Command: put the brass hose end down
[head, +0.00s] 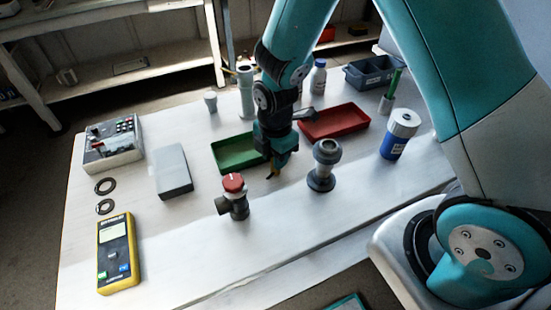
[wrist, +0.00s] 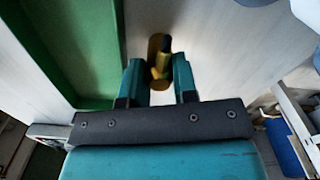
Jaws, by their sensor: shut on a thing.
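My gripper (head: 279,163) is low over the white table, just right of the green tray. In the wrist view its two teal fingers (wrist: 158,78) stand on either side of the brass hose end (wrist: 159,58), a yellow-gold piece with a dark end, and are shut on it. In the head view only a small brass-coloured bit (head: 272,176) shows below the fingers. I cannot tell whether the hose end touches the table.
The green tray (head: 222,168) is close on the left and looks empty. A red tray (head: 352,132) lies behind right. A grey flanged fitting (head: 325,165) stands to the right, a red-capped valve (head: 235,200) in front left. Bare table lies between them.

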